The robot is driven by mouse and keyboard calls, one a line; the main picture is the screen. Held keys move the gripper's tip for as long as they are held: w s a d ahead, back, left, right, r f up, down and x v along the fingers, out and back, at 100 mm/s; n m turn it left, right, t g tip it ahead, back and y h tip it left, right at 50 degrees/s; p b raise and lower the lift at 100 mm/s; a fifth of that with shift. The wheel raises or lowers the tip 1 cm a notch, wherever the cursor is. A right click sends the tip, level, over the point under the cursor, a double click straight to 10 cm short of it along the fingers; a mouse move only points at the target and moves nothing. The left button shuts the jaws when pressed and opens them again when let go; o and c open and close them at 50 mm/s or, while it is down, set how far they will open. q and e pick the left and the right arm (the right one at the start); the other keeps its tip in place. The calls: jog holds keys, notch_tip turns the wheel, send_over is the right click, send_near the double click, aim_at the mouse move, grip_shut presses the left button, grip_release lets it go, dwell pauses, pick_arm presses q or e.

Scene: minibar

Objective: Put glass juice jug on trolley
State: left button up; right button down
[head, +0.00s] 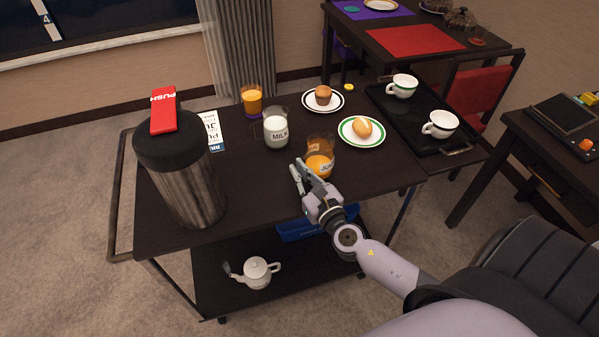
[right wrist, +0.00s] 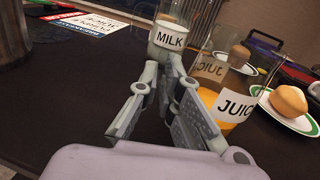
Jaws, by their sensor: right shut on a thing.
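The glass juice jug (head: 320,163) with orange juice and a JUICE label is upright at the front right of the dark trolley's top (head: 255,190). I cannot tell whether it touches the top or is just above it. In the right wrist view the juice jug (right wrist: 235,106) is just right of the fingers. My right gripper (head: 303,174) is at the jug's left side and shut on it, seemingly at its handle; the grip itself is mostly hidden. It also shows in the right wrist view (right wrist: 165,88). My left gripper is out of view.
A milk jug (head: 276,129) stands close behind the gripper. An orange juice glass (head: 252,100), a muffin plate (head: 322,107), a bun plate (head: 350,137) and a large dispenser (head: 182,170) share the top. A black tray (head: 415,125) with two cups is at right. A teapot (head: 256,271) stands below.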

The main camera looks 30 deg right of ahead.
jog(key=c, duration=2.3)
grip_release()
jog(key=shift+f, duration=0.2)
jog(key=o, duration=0.5)
jog(key=shift+r, duration=0.1)
jog(key=shift+r, duration=0.25)
jog(key=s+b, duration=0.1)
jog(key=s, duration=0.3)
jog(key=s+b, duration=0.1)
jog(key=s, duration=0.3)
jog(key=s+b, duration=0.1)
jog(key=s, duration=0.3)
jog(key=shift+a+f, duration=0.1)
jog(key=shift+a, duration=0.25)
